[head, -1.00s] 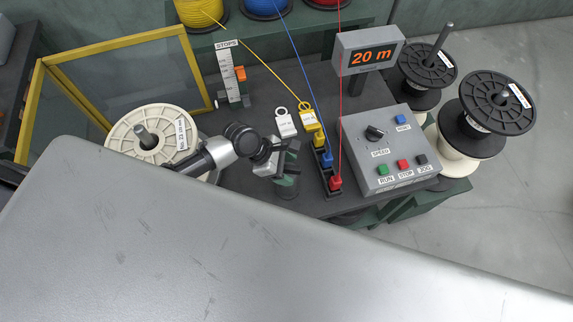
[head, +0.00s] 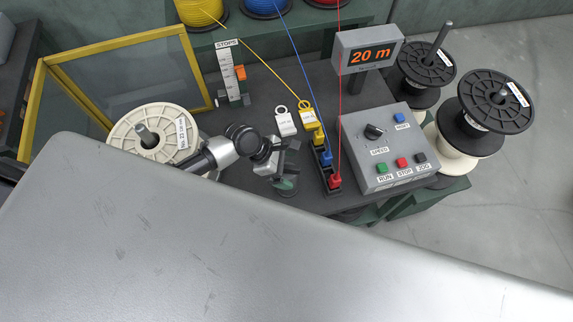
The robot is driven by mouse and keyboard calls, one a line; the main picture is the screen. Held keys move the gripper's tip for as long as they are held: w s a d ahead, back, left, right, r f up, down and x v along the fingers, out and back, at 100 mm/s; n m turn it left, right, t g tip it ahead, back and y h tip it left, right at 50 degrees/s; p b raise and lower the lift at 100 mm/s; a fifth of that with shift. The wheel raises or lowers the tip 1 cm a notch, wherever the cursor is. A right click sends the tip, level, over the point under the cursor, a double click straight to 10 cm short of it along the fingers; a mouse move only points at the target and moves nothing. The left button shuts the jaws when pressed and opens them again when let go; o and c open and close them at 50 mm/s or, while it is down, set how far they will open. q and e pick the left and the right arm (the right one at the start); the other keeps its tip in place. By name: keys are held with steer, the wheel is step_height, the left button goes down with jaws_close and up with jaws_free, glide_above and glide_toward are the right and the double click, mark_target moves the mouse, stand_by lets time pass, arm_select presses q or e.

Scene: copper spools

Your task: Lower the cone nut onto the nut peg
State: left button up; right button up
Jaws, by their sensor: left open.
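My left gripper (head: 286,168) is open over the dark bench, right of the cream spool. A small dark-green round piece (head: 286,184) sits just below its fingers, partly covered by them. It may be the cone nut, but I cannot tell, nor whether it is on a peg or touching the fingers. The nut peg cannot be made out. My right gripper is not in view.
A control box (head: 384,150) and a red, blue and yellow wire guide (head: 327,160) stand right of my gripper. White and yellow tags (head: 286,124) lie behind it. A yellow-framed guard (head: 195,70) is behind the spool. A large grey surface (head: 200,245) hides the foreground.

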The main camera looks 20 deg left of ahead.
arm_select(q)
steer(key=shift+a, duration=0.1)
steer(key=v, duration=1)
steer(key=shift+a+r+b, duration=0.2)
steer(key=shift+r+b, duration=0.1)
steer(key=shift+b, duration=0.1)
